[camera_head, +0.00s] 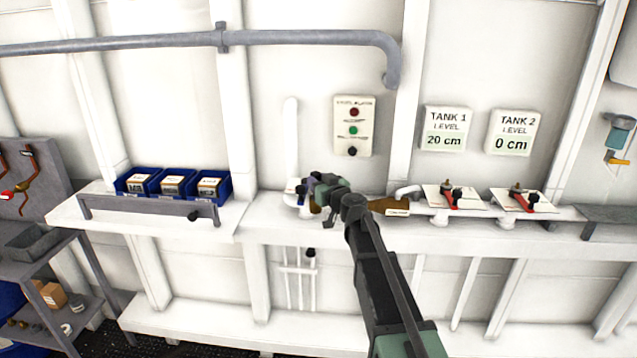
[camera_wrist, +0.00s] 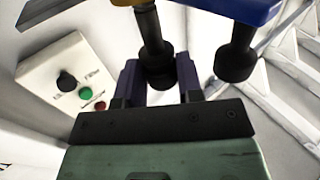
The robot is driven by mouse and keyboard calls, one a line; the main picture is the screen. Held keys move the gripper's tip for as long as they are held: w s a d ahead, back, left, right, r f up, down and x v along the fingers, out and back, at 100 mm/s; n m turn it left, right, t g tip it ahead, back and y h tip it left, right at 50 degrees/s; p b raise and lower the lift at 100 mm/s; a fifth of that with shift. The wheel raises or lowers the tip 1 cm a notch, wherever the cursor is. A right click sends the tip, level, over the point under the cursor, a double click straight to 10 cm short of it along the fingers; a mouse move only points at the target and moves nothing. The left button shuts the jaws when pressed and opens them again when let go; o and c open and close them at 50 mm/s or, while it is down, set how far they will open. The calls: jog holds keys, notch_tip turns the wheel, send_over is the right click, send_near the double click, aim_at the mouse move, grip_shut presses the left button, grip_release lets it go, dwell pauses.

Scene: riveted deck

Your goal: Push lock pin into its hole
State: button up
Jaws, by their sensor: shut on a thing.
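My gripper (camera_wrist: 160,78) is shut on a black knobbed pin (camera_wrist: 152,45), which looks like the lock pin; its knob sits between the two dark blue fingers. The pin's shaft runs up to a yellow part (camera_wrist: 133,2) at the top edge of the wrist view. Its far end and the hole are not visible there. A second black knob (camera_wrist: 235,60) hangs from a blue part (camera_wrist: 225,8) to the right, apart from the fingers. In the head view my gripper (camera_head: 309,190) is over the white shelf, and my arm hides much of the spot.
A control panel (camera_head: 353,126) with a red, a green and a black button is on the wall close by. Right of my gripper are a brown pipe section (camera_head: 390,205) and two red-handled valves (camera_head: 455,198). Blue bins (camera_head: 173,184) stand on the left shelf.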

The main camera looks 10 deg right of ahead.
jog(key=shift+f+b, duration=2.05)
jog(key=shift+f, duration=0.05)
dwell(0.5)
jog(key=o, duration=1)
jog(key=shift+d, duration=0.1)
jog(key=shift+c, duration=0.2)
jog(key=v, duration=1)
jog(key=shift+s+d, duration=0.25)
jog(key=shift+s, duration=0.1)
